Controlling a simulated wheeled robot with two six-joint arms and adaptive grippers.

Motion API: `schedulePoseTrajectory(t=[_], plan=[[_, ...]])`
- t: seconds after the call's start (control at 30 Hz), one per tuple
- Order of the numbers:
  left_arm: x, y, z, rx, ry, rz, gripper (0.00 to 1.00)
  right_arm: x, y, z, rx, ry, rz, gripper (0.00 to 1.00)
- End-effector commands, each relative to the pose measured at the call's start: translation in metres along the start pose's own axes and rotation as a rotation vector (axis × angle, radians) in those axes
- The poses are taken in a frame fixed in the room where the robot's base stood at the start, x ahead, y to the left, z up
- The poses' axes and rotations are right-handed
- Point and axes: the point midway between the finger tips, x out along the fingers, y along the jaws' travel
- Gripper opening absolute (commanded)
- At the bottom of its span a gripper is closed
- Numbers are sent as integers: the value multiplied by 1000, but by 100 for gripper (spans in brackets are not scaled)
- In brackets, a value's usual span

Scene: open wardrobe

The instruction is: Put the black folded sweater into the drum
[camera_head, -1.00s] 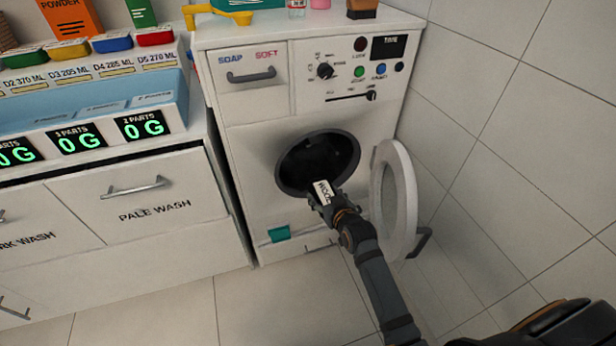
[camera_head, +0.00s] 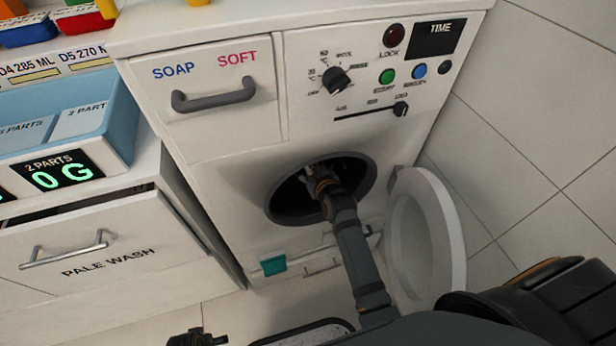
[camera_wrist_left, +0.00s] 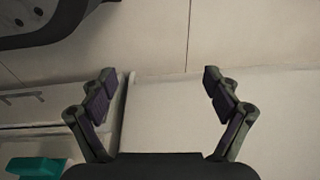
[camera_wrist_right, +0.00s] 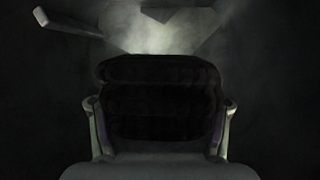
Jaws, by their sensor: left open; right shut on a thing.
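The black folded sweater (camera_wrist_right: 160,75) is between the fingers of my right gripper (camera_wrist_right: 160,108) in the right wrist view, dark and layered. In the head view my right gripper (camera_head: 322,180) reaches through the round opening of the drum (camera_head: 287,212), and the sweater is hidden there. The dark drum interior also surrounds it in the right wrist view (camera_wrist_right: 265,60). My left gripper (camera_wrist_left: 158,80) is open and empty in the left wrist view, near pale surfaces outside the drum.
The white round door (camera_head: 452,235) stands open to the right of the opening, close to my right arm. A teal tab (camera_head: 273,264) is below the drum. The drawer marked PALE WASH (camera_head: 110,245) is at left. A tiled wall (camera_head: 540,120) is on the right.

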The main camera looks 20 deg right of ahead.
Motion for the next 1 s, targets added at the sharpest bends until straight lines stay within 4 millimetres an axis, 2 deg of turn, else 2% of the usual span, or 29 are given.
schedulePoseTrajectory(t=[0.07, 0.27, 0.4, 0.53, 0.7, 0.8, 1.0], plan=[[-5, 2, -8, 0, 5, 4, 89, 5, 0, 14, -1, -3, 0, 33], [-39, 11, -27, 1, -2, 22, 89, 21, 0, 50, -1, -2, 0, 33], [-52, 13, -32, 1, -6, 28, 89, 24, 0, 57, 0, 0, 0, 33], [-57, 14, -34, 2, -7, 30, 89, 26, 0, 63, 0, -1, 0, 33], [-84, 19, -42, 6, -9, 43, 89, 36, 0, 87, -1, -1, 0, 33], [-94, 20, -42, 8, -13, 46, 89, 38, 0, 92, 0, 0, 0, 33], [-97, 20, -43, 8, -14, 47, 89, 38, 0, 91, 0, 0, 0, 33]])
